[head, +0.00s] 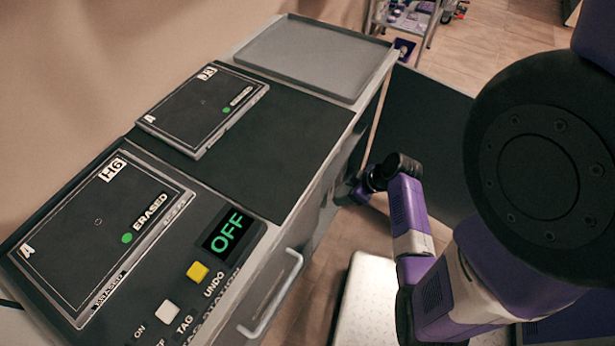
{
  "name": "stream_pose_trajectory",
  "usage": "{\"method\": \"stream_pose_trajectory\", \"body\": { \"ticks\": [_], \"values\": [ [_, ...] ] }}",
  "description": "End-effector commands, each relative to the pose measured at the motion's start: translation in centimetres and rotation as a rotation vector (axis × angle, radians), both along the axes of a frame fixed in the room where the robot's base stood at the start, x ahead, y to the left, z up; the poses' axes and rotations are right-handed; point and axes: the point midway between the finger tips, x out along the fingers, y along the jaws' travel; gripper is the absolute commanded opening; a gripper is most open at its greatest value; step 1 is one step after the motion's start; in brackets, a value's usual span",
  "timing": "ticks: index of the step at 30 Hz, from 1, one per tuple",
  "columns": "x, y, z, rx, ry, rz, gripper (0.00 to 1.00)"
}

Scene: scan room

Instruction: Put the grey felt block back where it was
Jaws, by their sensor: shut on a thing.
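I cannot make out the grey felt block in this view. My arm reaches down on the right, and its far end with my gripper (347,192) is low beside the front of the cabinet (322,187), below the worktop. The gripper is small, dark and partly hidden there. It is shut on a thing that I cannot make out.
On the worktop (290,155) lie a framed dark plate marked H6 (85,225) and another dark plate (190,115). An empty grey tray (315,55) is at the back. A panel display (227,232) reads OFF. A cabinet handle (275,295) juts out. A trolley (410,20) stands behind.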

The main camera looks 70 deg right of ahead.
Motion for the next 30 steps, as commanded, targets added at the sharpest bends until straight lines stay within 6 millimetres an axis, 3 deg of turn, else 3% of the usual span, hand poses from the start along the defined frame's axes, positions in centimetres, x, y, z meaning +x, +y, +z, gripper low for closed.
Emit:
{"method": "stream_pose_trajectory", "body": {
  "ticks": [3, 9, 17, 26, 30],
  "values": [
    [3.0, -0.8, 0.0, -0.003, -0.002, 0.002, 0.2],
    [6.8, -1.7, 0.0, -0.003, 0.0, 0.002, 0.2],
    [8.5, -2.1, 0.0, -0.001, 0.0, 0.0, 0.2],
    [12.6, -3.1, 0.0, -0.002, 0.0, 0.001, 0.2],
    [12.4, -3.0, -0.7, -0.001, 0.0, -0.001, 0.2]
  ]
}}
